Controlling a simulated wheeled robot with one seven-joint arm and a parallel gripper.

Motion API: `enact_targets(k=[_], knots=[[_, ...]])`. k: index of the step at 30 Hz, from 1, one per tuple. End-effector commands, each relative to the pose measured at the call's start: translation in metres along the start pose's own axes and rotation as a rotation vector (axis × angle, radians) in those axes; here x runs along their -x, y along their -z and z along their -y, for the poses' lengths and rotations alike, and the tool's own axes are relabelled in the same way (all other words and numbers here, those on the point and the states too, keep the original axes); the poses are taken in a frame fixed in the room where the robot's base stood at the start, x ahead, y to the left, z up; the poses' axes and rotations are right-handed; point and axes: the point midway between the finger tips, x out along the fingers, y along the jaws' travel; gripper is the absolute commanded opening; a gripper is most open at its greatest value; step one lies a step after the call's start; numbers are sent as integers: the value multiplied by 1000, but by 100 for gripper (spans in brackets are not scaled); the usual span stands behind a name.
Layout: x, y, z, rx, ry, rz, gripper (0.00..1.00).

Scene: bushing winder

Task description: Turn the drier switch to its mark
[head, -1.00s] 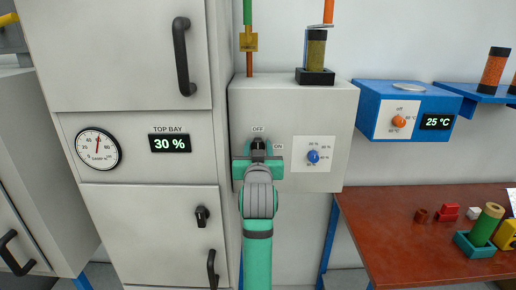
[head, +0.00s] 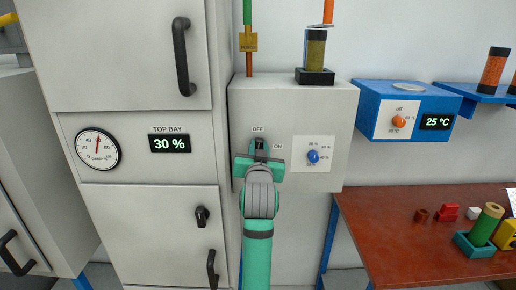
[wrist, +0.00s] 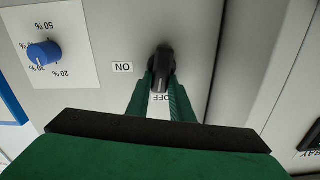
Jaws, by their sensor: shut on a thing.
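The drier switch is a black knob on the front of a grey box (head: 244,108), with an OFF label above it and an ON label to its right in the head view. In the head view the knob (head: 259,144) is partly hidden by my gripper (head: 259,150). In the wrist view, which is turned over, the knob (wrist: 162,62) sits between the two green fingertips of my gripper (wrist: 162,80), which is shut on it. The knob's long end lies close to the OFF label (wrist: 160,97), partly covered. The ON label (wrist: 123,67) is clear, to the left.
A blue dial (head: 313,156) on a white plate is just right of the switch. A cabinet with a handle (head: 182,56) and a 30 % display (head: 170,144) stands left. A blue unit (head: 372,108) and a red table (head: 385,232) are at right.

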Motion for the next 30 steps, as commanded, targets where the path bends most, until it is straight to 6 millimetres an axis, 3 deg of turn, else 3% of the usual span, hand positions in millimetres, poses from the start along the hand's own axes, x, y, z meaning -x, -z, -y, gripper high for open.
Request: enact_targets(k=[30], knots=[[0,-8,-14,-949,-2,2,0]])
